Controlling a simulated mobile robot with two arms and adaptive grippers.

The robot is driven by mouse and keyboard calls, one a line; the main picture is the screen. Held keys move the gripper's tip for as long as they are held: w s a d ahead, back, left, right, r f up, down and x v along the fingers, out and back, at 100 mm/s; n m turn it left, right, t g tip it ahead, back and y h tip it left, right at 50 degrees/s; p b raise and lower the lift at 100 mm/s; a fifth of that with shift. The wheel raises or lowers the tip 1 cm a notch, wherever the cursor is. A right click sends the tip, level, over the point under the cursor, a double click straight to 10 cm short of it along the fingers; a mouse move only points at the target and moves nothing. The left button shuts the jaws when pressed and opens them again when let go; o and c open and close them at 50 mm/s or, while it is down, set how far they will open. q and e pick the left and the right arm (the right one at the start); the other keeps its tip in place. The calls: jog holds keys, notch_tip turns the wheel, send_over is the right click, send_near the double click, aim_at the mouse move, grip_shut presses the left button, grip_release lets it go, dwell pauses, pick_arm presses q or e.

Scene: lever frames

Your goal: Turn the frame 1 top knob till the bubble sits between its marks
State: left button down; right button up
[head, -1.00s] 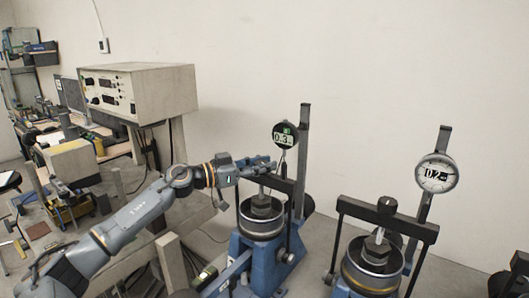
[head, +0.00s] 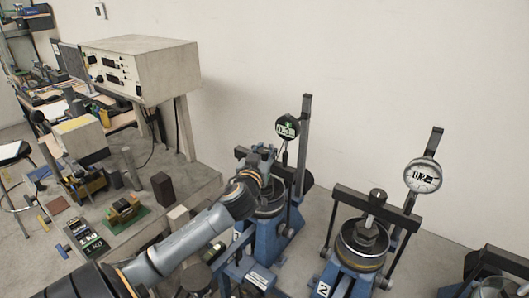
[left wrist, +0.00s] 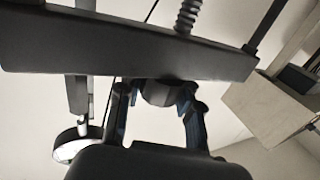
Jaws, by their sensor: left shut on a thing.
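Frame 1 (head: 270,240) is the blue lever frame left of centre in the head view, with a dark crossbar over a round pot. Its black top knob (left wrist: 158,93) shows in the left wrist view, against the dark crossbar (left wrist: 120,48). My left gripper (left wrist: 160,100) has a finger on each side of the knob and is shut on it. In the head view my left gripper (head: 262,158) covers the knob and part of the crossbar. A round dark gauge (head: 287,128) with a green spot stands behind it. I cannot make out the bubble or its marks.
Frame 2 (head: 357,268) stands to the right, with a white-faced dial (head: 422,176). Part of another frame (head: 497,265) shows at the lower right edge. A bench (head: 190,180) with weights and a beige instrument box (head: 140,68) is on the left.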

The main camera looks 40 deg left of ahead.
pick_arm(q)
jog(key=n+g+y+b, duration=0.2)
jog(key=y, duration=0.1)
jog(key=n+g+y+b, duration=0.1)
jog(key=b, duration=0.1)
jog(key=shift+w+d+f+y, duration=0.1)
jog(key=shift+f+y, duration=0.15)
jog(key=shift+y, duration=0.05)
jog(key=shift+r+n+g+y+b, duration=0.2)
jog(key=shift+n+g+y+b, duration=0.5)
jog(key=shift+n+g, duration=0.25)
